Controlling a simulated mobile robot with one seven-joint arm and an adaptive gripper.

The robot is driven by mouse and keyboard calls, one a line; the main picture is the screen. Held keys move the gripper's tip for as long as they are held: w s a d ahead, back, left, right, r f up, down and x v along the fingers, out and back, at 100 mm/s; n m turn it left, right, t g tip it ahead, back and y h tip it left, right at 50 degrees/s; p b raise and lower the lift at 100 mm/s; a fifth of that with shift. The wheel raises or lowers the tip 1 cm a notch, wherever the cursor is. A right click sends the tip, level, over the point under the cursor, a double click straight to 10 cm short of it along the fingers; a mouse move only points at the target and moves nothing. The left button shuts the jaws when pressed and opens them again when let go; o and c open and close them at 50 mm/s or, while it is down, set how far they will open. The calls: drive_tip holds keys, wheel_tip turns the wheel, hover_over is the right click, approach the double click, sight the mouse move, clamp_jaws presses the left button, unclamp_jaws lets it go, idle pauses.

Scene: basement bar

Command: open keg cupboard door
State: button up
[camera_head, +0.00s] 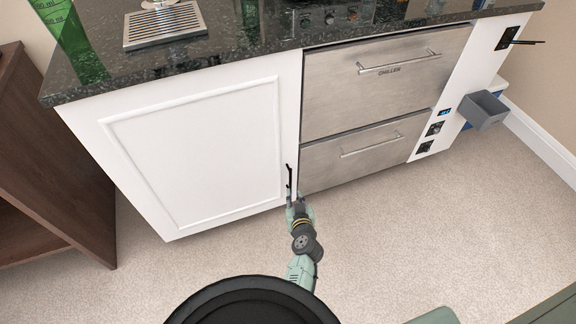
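The white keg cupboard door (195,145) has a raised frame panel and fills the left part of the counter front. It looks closed. Its slim black upright handle (289,180) is low on the right edge of the door. My gripper (296,198) is at the lower end of the handle, reaching up from below. The fingers are small and partly hidden by my wrist, so I cannot tell whether they touch the handle or are open or shut.
A steel chiller (385,80) with two drawers and bar handles stands right of the door. A dark speckled countertop (240,45) runs above. A brown wooden cabinet (45,160) stands at the left. A grey bin (484,110) hangs at the right. The carpet (420,230) in front is clear.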

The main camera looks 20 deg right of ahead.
sight(291, 179)
drive_tip(key=x, duration=1.1)
drive_tip(key=shift+w+d+r, duration=0.1)
drive_tip(key=shift+w+r, duration=0.05)
drive_tip(key=shift+w, duration=0.05)
clamp_jaws()
idle(0.4)
